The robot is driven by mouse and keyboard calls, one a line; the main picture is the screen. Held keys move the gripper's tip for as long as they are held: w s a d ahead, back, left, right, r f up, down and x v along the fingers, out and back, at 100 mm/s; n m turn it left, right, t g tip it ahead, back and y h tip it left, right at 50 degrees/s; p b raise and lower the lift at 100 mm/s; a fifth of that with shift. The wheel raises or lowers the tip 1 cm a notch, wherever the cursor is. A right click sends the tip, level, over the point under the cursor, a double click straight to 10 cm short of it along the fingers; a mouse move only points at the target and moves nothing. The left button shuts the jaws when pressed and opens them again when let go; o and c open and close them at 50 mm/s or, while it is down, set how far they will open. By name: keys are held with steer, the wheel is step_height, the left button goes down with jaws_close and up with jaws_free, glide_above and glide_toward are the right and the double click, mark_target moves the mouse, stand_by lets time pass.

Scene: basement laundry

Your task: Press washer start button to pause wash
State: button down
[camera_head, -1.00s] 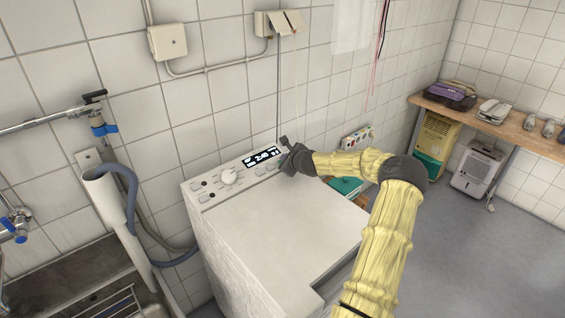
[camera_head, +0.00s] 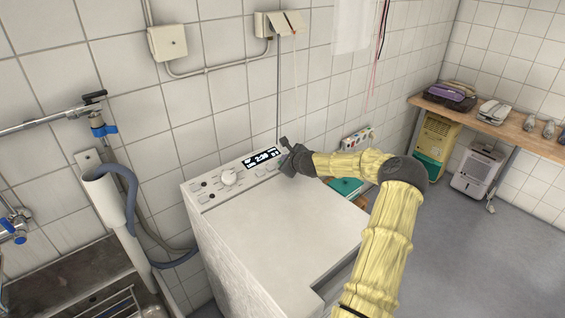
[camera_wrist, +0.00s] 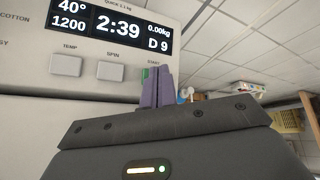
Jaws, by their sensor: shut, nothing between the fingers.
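The white top-loading washer (camera_head: 275,225) stands against the tiled wall. Its rear control panel has a white knob (camera_head: 229,177) and a lit display (camera_head: 262,158), which reads 2:39, 40° and 1200 in the wrist view (camera_wrist: 110,24). My gripper (camera_head: 284,162) is shut and empty at the right end of the panel. In the wrist view its purple fingers (camera_wrist: 157,88) are together in front of the START button (camera_wrist: 146,74). Only a green sliver of that button shows; contact cannot be told. The TEMP button (camera_wrist: 66,66) and SPIN button (camera_wrist: 96,72) are to its left.
A grey drain hose (camera_head: 131,190) and a metal sink (camera_head: 75,285) are left of the washer. A wooden shelf (camera_head: 520,132) with appliances is at the right. A teal item (camera_head: 346,187) lies behind my arm.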

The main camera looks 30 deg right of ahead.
steer(key=shift+s+r, duration=0.1)
steer(key=shift+r, duration=0.45)
steer(key=shift+s+d+r+p, duration=0.1)
steer(key=shift+s+r+p, duration=0.15)
steer(key=shift+r+p, duration=0.4)
steer(key=shift+s+a+r+p, duration=0.1)
steer(key=shift+s+r+p, duration=0.15)
steer(key=shift+r, duration=0.7)
steer(key=shift+s+d+r+p, duration=0.1)
steer(key=shift+s+r+p, duration=0.1)
steer(key=shift+r+p, duration=0.5)
steer(key=shift+r, duration=0.1)
